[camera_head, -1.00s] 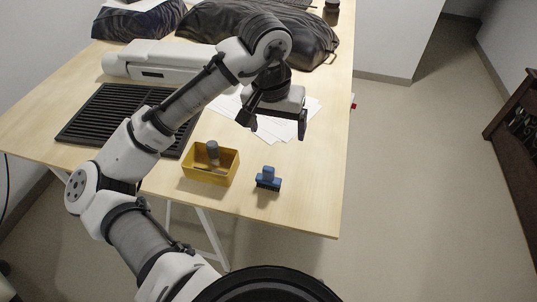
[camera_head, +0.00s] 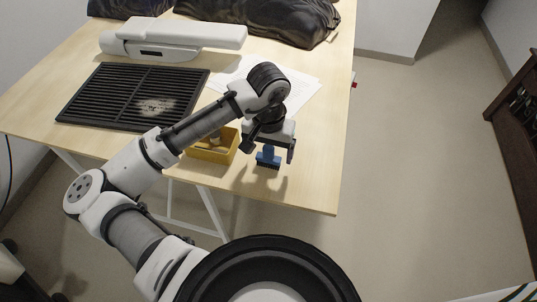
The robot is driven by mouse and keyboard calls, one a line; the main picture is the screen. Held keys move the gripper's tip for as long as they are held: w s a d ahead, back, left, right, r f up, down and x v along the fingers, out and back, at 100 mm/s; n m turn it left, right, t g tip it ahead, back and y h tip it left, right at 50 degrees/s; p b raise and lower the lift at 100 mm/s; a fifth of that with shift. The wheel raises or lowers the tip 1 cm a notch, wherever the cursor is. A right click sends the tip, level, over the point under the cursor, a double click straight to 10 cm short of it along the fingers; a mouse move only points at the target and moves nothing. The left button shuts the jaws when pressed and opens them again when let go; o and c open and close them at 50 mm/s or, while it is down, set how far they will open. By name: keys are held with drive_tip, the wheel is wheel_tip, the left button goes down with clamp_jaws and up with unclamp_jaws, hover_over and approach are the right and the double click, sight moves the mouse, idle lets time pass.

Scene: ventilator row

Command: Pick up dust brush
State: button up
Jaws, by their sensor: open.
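The dust brush (camera_head: 268,159) is small and blue with dark bristles. It stands bristles down on the wooden table near the front edge, just right of the yellow tray. My gripper (camera_head: 269,153) is above the brush with its fingers pointing down. The fingers are open, one on the left and one on the right of the brush in this view. I cannot tell whether they touch it. The top of the brush is partly hidden by my gripper.
The yellow tray (camera_head: 211,155) sits close on the left, partly behind my arm. A black grille (camera_head: 100,97) with a dusty patch lies at left. White papers (camera_head: 303,88), a white unit (camera_head: 205,36) and dark bags (camera_head: 290,20) lie farther back. The table (camera_head: 325,150) is clear to the right.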

drive_tip(key=shift+f, duration=1.15)
drive_tip(key=c, duration=1.1)
drive_tip(key=shift+o, duration=0.2)
drive_tip(key=shift+r, duration=0.1)
wheel_tip(320, 180, up, 20)
drive_tip(key=shift+b, duration=0.4)
drive_tip(key=o, duration=0.4)
drive_tip(key=shift+c, duration=1.6)
